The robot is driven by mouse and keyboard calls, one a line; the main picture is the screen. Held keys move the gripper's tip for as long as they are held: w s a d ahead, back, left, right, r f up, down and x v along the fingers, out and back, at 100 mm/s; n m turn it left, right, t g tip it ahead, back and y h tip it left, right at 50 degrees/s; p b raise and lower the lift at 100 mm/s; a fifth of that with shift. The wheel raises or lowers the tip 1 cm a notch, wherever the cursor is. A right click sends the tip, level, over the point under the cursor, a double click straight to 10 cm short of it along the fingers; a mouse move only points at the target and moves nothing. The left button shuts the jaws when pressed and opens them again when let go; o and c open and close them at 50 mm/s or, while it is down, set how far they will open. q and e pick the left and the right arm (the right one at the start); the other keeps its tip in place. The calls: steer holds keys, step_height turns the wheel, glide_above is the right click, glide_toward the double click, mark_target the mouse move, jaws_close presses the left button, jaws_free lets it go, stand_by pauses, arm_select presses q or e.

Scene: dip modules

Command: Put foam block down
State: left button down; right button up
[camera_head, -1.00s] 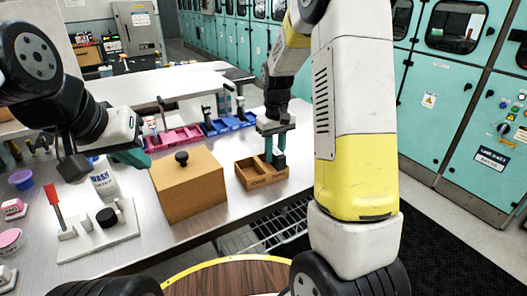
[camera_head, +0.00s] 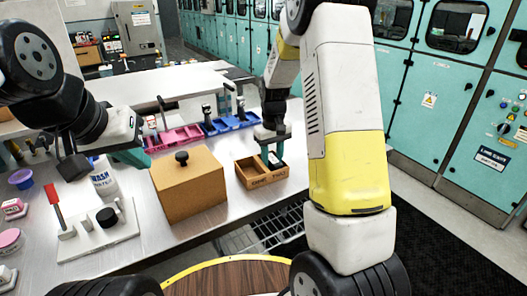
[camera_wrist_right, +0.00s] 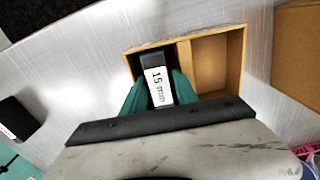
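The foam block (camera_wrist_right: 154,66) is dark with a white "15 mm" label. It sits between the green fingers of my right gripper (camera_wrist_right: 160,80), which look closed on its sides. In the right wrist view the block is inside the left compartment of the wooden tray (camera_wrist_right: 217,42); the other compartment is empty. In the head view my right gripper (camera_head: 271,158) reaches down into the tray's right compartment, and the tray (camera_head: 262,183) stands at the table's front edge. Whether the block touches the tray floor is hidden. My left gripper (camera_head: 135,157) hangs over the table at left, its fingertips partly hidden.
A brown box with a black knob (camera_head: 188,188) stands just left of the tray. Pink bins (camera_head: 175,138) and blue bins (camera_head: 230,124) lie behind. A white bottle (camera_head: 103,178) and a white plate with a red lever (camera_head: 98,235) are at left. A dark labelled object (camera_wrist_right: 17,118) shows at the wrist view's left.

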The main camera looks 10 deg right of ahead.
mark_target(272, 158)
step_height(272, 158, up, 12)
steer(key=s+r+m+t+y, duration=0.1)
steer(key=s+r+t+y, duration=0.15)
steer(key=s+r, duration=0.85)
steer(key=s+a+f+m+t, duration=0.1)
steer(key=s+a+t, duration=0.1)
steer(key=s, duration=1.1)
steer(key=shift+s+f+m+t, duration=0.15)
steer(key=shift+f+m+t, duration=0.15)
steer(key=shift+t, duration=0.55)
